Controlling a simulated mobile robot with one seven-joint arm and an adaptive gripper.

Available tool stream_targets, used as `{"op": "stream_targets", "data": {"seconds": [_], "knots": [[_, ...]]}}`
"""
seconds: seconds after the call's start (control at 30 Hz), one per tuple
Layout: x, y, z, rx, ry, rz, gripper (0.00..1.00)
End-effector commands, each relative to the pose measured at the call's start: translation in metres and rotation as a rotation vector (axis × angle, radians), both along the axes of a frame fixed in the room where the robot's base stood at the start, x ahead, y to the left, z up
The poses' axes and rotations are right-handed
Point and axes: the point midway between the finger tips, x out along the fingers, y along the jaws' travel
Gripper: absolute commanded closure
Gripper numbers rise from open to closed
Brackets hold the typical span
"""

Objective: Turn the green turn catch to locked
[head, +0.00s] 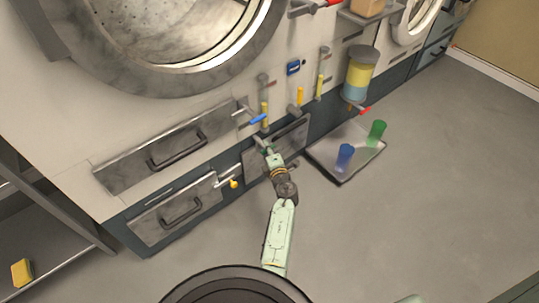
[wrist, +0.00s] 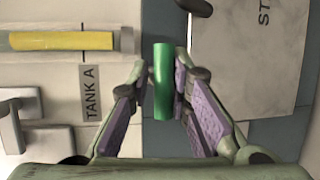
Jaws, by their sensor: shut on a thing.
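The green turn catch (wrist: 163,82) is a short green bar in the middle of the wrist view. It lies parallel to the lettering of the TANK A label (wrist: 91,93), beside the edge of a pale metal panel (wrist: 245,60). My gripper (wrist: 160,98) is shut on the catch, with one purple-padded finger on each side. In the head view my gripper (head: 268,150) reaches the front of the machine at a low metal panel (head: 290,138). The catch's mount is hidden behind the bar, and I cannot tell any locked mark.
A blue-handled valve (head: 257,119) sits just above my gripper, and a yellow-knobbed lever (head: 233,184) is at lower left. A tray (head: 340,178) with a blue cup (head: 344,157) and a green cup (head: 377,132) lies on the floor at right. The floor farther right is clear.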

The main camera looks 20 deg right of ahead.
Motion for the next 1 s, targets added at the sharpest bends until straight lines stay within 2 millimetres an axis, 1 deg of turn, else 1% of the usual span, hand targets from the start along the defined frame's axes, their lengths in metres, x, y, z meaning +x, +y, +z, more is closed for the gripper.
{"op": "stream_targets", "data": {"seconds": [0.03, 0.33, 0.37, 0.6, 0.87, 1.0], "knots": [[-0.003, 0.001, -0.008, -0.004, 0.011, 0.002, 1.00], [-0.003, 0.002, -0.008, -0.005, 0.013, 0.002, 1.00], [-0.003, 0.002, -0.008, -0.005, 0.013, 0.002, 0.80], [-0.002, 0.002, -0.006, -0.003, 0.009, 0.003, 0.64], [-0.001, 0.001, -0.003, -0.004, 0.004, 0.001, 0.64], [0.000, 0.001, 0.006, -0.005, 0.002, 0.003, 0.64]]}}
